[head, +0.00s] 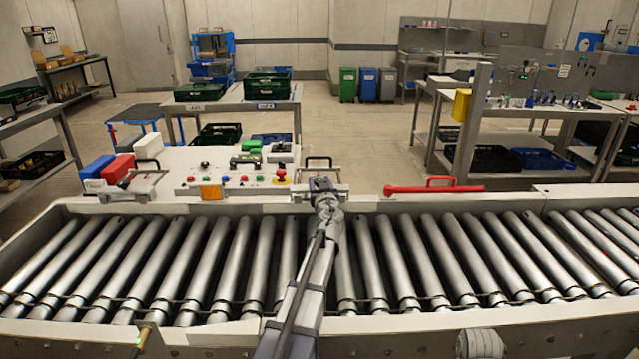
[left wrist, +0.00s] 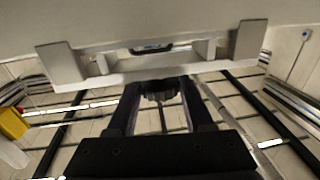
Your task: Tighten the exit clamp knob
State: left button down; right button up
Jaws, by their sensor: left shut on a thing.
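The exit clamp (head: 318,163) is a grey bracket on the conveyor's far rail, right of the control panel. In the left wrist view its pale body (left wrist: 110,67) spans the top. The dark ridged knob (left wrist: 160,90) sits between my two black fingers there. My left gripper (head: 322,184) is at the clamp and shut on the knob; it also shows in the left wrist view (left wrist: 161,94). In the head view the gripper and wrist hide the knob. My right gripper is not in view.
The roller conveyor (head: 205,262) runs across the front, with no crate on its visible rollers. The control panel (head: 228,180) with buttons stands behind the rail. Another clamp (head: 133,187) is at the left. A red lever (head: 430,188) lies on the rail at right.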

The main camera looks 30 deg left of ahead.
aim_at(316, 185)
pick_arm(q)
jog(key=m+t+h, duration=0.1)
jog(key=m+h, duration=0.2)
jog(key=h, duration=0.1)
jog(key=m+t+h, duration=0.2)
jog(key=h, duration=0.2)
jog(key=shift+a+m+t, duration=0.15)
jog(key=shift+m+t, duration=0.15)
jog(key=shift+m, duration=0.1)
jog(key=shift+m+h, duration=1.7)
jog(key=shift+h, duration=1.1)
jog(key=shift+d+h, duration=0.2)
jog(key=shift+h, duration=0.1)
jog(key=shift+c, duration=1.5)
grip_release()
jog(key=shift+s+a, duration=0.2)
jog(key=shift+s, duration=1.05)
jog(key=shift+s+a, duration=0.25)
jog(key=shift+s, duration=1.05)
jog(key=shift+s+a, duration=0.2)
jog(key=shift+s, duration=1.05)
